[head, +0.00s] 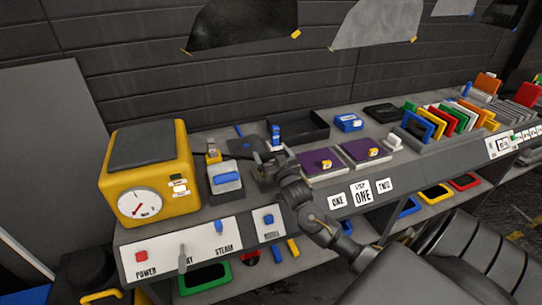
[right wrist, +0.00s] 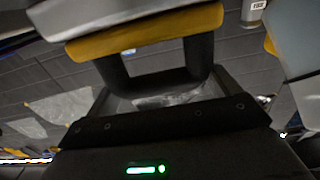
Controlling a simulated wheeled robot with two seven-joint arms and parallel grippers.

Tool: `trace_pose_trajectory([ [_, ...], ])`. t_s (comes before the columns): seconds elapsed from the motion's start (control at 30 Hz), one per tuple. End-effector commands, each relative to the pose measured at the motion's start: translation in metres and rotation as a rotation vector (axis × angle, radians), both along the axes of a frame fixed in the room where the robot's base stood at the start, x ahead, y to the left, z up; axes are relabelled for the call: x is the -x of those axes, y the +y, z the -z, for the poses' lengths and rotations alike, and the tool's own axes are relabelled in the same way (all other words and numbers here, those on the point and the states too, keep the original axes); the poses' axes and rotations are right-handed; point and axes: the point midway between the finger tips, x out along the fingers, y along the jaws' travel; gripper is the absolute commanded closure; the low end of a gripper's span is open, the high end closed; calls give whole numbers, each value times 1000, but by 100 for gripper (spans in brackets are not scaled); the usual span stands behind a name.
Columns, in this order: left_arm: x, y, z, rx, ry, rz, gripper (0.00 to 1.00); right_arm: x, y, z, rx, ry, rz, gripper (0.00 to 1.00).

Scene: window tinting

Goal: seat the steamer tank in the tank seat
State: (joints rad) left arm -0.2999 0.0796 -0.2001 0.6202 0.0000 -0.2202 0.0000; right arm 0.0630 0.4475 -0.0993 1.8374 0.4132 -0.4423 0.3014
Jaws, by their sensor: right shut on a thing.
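The yellow steamer (head: 180,202), with a dark top and a round gauge, stands at the left of the bench. A pale grey box with a blue panel (head: 226,182) stands just right of it. I cannot tell for sure which part is the tank or its seat. My right gripper (head: 256,160) is to the right of the grey box, low over the bench. In the right wrist view its fingers are shut on a pale thing with a yellow edge (right wrist: 146,32). In the head view this thing is mostly hidden by the gripper. My left gripper is out of view.
A yellow-topped item (head: 212,153) and a blue-topped bottle (head: 277,134) stand close to the gripper. A black tray (head: 305,126) lies behind. Two purple pads (head: 318,176) lie to the right. A switch panel (head: 188,256) runs along the front edge.

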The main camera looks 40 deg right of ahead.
Motion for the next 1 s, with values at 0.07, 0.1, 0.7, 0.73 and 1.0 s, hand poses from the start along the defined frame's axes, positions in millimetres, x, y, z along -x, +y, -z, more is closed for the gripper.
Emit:
trace_pose_trajectory([
  [0.07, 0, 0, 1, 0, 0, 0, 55, 0, 0, 3, 0, 1, 0, 11],
  [0.1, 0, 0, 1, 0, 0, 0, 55, 0, 0, 2, 0, 1, 0, 5],
  [0.7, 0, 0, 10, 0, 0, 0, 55, 42, 15, 3, -3, 1, -1, 0],
  [0.73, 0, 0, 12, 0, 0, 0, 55, 49, 17, 3, -3, 1, -1, 0],
  [1.0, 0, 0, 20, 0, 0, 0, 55, 96, 34, 1, -2, 2, -1, 0],
])
